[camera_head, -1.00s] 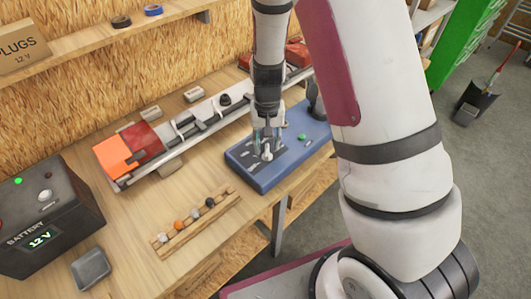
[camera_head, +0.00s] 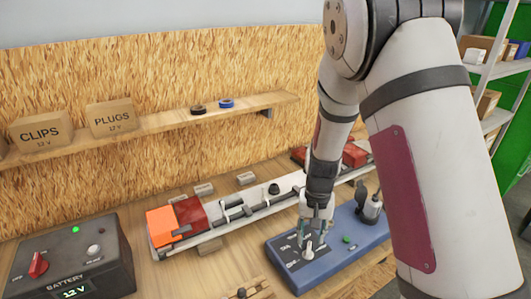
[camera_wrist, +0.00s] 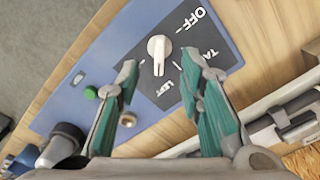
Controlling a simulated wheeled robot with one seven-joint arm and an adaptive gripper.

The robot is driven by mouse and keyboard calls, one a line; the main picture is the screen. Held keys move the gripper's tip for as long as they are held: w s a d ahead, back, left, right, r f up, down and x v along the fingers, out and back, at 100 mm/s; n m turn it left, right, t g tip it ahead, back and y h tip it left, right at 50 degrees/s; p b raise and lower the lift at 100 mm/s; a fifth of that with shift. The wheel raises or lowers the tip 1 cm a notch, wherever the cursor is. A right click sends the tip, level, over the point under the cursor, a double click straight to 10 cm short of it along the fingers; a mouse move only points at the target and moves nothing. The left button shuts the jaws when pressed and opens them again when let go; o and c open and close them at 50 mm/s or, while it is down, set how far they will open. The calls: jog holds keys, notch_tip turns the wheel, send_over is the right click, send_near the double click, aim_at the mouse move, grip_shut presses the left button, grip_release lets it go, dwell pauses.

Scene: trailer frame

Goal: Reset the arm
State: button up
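My gripper (camera_head: 317,232) is above the blue control panel (camera_head: 324,272) on the workbench. In the wrist view my gripper (camera_wrist: 157,82) has its two green-padded fingers apart, with nothing between the pads. A white rotary knob (camera_wrist: 159,48) stands on the panel's dark plate, just beyond the fingertips and apart from them in that view. The words OFF, TAIL and LEFT show around it. The knob (camera_head: 308,249) also shows below the fingers in the head view. A green button (camera_wrist: 91,92) sits beside the plate.
The trailer light bar (camera_head: 215,222) with red and orange lamps lies behind the panel. A battery box (camera_head: 72,262) stands at the left. A shelf (camera_head: 160,131) with CLIPS and PLUGS boxes runs along the back wall. A dark plug-like part (camera_head: 371,208) stands at the panel's right end.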

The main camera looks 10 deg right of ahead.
jog(key=s+a+r+n+t+y+b, duration=0.1)
jog(key=s+r+n+t+b, duration=0.2)
jog(key=r, duration=1.4)
jog(key=s+r+t+b, duration=0.1)
jog(key=s+r, duration=0.2)
jog(key=s, duration=0.3)
jog(key=s+d+r+t+h+b, duration=0.1)
jog(key=s+r, duration=0.3)
jog(key=s, duration=0.2)
jog(key=shift+s+r+n+t, duration=0.25)
jog(key=shift+s+n+t, duration=0.05)
jog(key=shift+n, duration=0.1)
